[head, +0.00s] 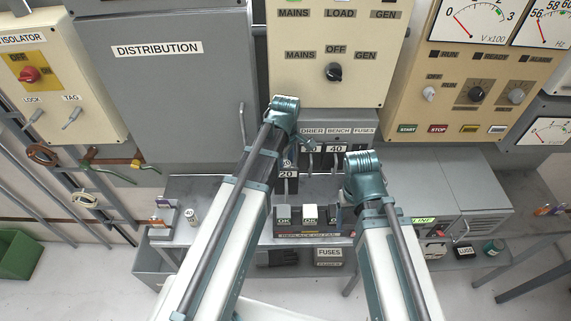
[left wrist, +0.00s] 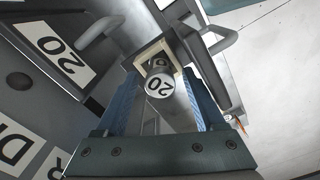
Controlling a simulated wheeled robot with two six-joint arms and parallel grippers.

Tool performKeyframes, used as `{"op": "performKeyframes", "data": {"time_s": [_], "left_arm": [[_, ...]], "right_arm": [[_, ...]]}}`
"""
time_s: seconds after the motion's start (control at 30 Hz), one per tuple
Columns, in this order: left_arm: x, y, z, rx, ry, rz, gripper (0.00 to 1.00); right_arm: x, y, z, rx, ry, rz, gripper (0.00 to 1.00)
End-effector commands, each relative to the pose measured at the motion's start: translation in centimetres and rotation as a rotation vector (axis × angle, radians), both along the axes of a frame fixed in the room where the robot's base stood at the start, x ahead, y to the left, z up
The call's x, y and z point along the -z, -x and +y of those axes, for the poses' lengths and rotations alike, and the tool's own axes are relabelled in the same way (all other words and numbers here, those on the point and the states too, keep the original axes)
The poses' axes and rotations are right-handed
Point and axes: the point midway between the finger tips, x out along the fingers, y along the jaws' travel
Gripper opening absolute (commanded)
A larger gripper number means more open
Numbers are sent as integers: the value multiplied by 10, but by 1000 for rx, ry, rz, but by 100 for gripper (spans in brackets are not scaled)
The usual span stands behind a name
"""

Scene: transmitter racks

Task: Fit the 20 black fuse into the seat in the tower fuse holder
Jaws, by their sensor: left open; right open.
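In the left wrist view a fuse (left wrist: 160,85) shows its white round end marked 20, facing the camera. It stands between the two blue-padded fingers of my open left gripper (left wrist: 161,103), with a gap on each side. A cream square frame (left wrist: 174,51) surrounds its far end; I cannot tell how deep the fuse sits.
A 40 plate (head: 336,149) marks a neighbouring holder. Below it, a tray (head: 309,236) holds labelled blocks on the shelf. A loose white-ended fuse (head: 190,215) stands at the left of the shelf. A metal handle (left wrist: 217,40) is close to my left gripper. A grey cabinet (head: 410,180) stands right.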

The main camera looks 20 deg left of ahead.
Motion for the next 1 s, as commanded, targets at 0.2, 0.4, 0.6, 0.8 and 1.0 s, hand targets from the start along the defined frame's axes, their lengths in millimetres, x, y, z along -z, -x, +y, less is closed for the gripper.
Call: {"op": "performKeyframes", "data": {"time_s": [0.2,0.4,0.6,0.8,1.0], "left_arm": [[-11,0,0,0,0,0,71],[-33,0,0,0,0,0,71],[-63,0,0,0,0,0,71],[-93,0,0,0,0,0,71],[-117,0,0,0,0,0,71]], "right_arm": [[-11,0,0,2,0,0,76],[-33,0,0,6,-1,0,76],[-63,0,0,6,-1,1,76],[-93,1,0,3,0,2,76],[-118,1,0,6,0,4,76]]}}
